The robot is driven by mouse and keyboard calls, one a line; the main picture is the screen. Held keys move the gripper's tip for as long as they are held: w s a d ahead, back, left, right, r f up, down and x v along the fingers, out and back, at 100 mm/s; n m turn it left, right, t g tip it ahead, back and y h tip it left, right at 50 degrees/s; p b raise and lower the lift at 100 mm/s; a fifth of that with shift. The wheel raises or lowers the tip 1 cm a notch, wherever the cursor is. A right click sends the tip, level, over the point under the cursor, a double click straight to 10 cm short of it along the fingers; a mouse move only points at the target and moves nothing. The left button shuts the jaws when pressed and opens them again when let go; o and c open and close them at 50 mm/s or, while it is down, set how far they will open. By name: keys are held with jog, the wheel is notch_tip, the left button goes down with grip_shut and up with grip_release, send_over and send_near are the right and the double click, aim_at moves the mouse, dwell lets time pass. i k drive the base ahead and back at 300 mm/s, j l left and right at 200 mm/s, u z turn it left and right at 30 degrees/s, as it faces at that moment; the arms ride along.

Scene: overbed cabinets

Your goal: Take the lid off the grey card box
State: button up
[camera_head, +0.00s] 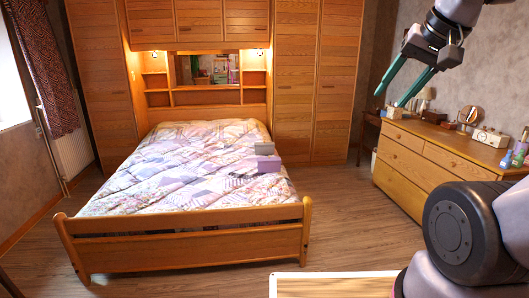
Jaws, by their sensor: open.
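A small grey box (264,148) sits on the right side of the bed, on the patterned cover. A purple box (266,165) sits just in front of it, overlapping its lower part in the picture. The grey box is too small to tell its lid from its body. My gripper (388,101) is at the upper right, high in the air and well apart from the boxes. Its two green fingers point down and left, spread open with nothing between them.
The bed (185,246) has a wooden footboard. A wooden dresser (425,165) at the right bears several small objects. Tall cabinets (318,90) line the back. Floor between bed and dresser is clear.

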aim_at(266, 150)
jog(key=i+l+z, duration=0.65)
jog(key=i+z, duration=0.2)
jog(key=i, duration=0.2)
jog(key=i+z, duration=0.4)
jog(key=i, duration=0.2)
jog(key=i+u, duration=0.2)
jog(key=i, duration=0.4)
jog(key=i+l+u, duration=0.2)
jog(key=i, duration=0.35)
jog(key=i+j+u, duration=0.2)
jog(key=i+u, duration=0.25)
jog(key=i, duration=0.2)
jog(key=i+u, duration=0.4)
jog(key=i, duration=0.25)
jog(key=i+l+u, duration=0.25)
jog(key=i+u, duration=0.2)
jog(key=i, duration=0.15)
jog(key=i+l+u, duration=0.15)
jog(key=i+u, duration=0.35)
jog(key=i+l+u, duration=0.25)
jog(key=u, duration=0.2)
jog(key=i+l+u, duration=0.75)
jog(key=l+u, duration=0.2)
jog(key=i+l+u, duration=0.2)
jog(key=l, duration=0.25)
jog(key=l+u, duration=0.15)
jog(key=l, duration=0.25)
